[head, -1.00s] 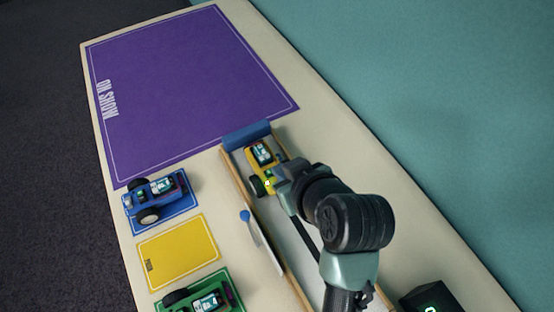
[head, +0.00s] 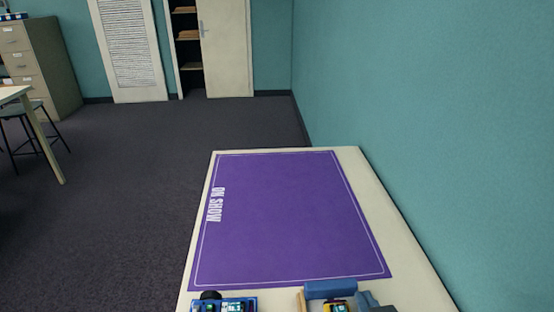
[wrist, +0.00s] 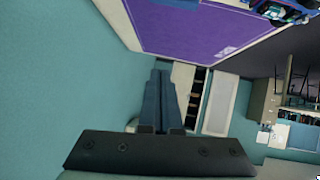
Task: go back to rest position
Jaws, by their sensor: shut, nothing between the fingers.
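My gripper (wrist: 160,85) shows in the wrist view with its two dark blue fingers together, shut and empty. It is held clear of the table, with the purple mat above it in that picture. In the head view only a grey-green piece of my arm shows at the bottom edge, beside the yellow car (head: 337,307). The yellow car is mostly cut off by the frame, just in front of the blue bar (head: 330,290) at the end of the wooden lane.
The purple "ON SHOW" mat (head: 285,220) lies empty on the pale table (head: 375,190). A blue car (head: 225,305) sits at the bottom edge; a blue car also shows in the wrist view (wrist: 285,10). The teal wall (head: 430,110) runs close along the right. Open floor lies left.

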